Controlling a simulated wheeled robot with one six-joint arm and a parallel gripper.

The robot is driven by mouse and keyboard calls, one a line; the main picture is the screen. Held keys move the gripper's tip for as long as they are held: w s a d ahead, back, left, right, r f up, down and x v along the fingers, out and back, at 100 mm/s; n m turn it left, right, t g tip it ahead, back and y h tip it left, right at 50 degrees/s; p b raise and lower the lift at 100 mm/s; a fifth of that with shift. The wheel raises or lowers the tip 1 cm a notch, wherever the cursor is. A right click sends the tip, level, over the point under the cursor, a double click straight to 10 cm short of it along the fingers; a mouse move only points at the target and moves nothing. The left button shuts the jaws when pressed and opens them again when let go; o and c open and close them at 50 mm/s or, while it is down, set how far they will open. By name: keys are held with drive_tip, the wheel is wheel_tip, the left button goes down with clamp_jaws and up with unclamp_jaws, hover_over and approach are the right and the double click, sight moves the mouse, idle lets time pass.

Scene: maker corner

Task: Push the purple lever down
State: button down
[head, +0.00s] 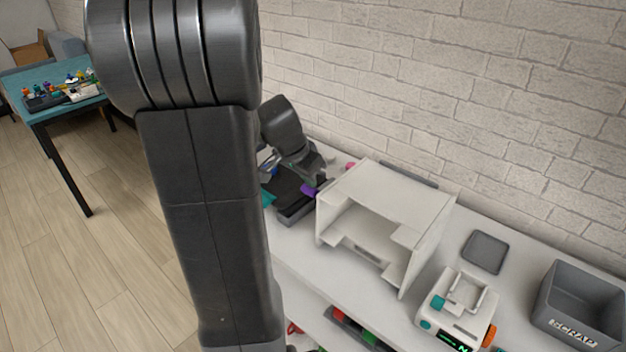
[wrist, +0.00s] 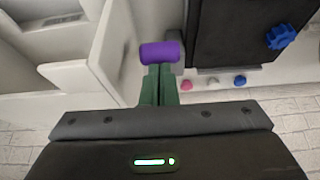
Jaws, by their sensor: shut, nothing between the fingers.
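The purple lever (wrist: 162,51) shows in the wrist view as a short rounded bar at the left side of a dark device. It also shows in the head view (head: 308,190), at the device's right side near the white housing. My gripper (wrist: 160,68) is shut and empty, its green fingertips right at the lever's edge in the wrist view. I cannot tell whether they touch it. The dark device (wrist: 225,35) has a blue knob (wrist: 281,37) on it. In the head view my arm hides much of the device and most of my gripper.
A white open housing (head: 424,215) stands close beside the lever. Further right are a white device with a teal button (head: 426,324), a grey tray (head: 485,251) and a grey scrap bin (head: 566,318). A brick wall (head: 450,80) runs behind the bench.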

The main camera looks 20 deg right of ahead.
drive_tip(key=s+a+f+t+h+b, duration=0.1)
drive_tip(key=f+b, duration=0.2)
drive_tip(key=b, duration=0.6)
drive_tip(key=a+f+t+h+b, duration=0.1)
drive_tip(key=a+f+h+b, duration=0.1)
drive_tip(key=b, duration=0.8)
drive_tip(key=s+a+f+h+b, duration=0.1)
drive_tip(key=f+b, duration=0.3)
drive_tip(key=b, duration=0.5)
drive_tip(key=shift+s+a+t+h+b, duration=0.25)
drive_tip(key=shift+s+t+h+b, duration=0.05)
drive_tip(key=shift+s+t+h, duration=0.1)
drive_tip(key=shift+f, duration=0.15)
drive_tip(key=shift+r, duration=0.2)
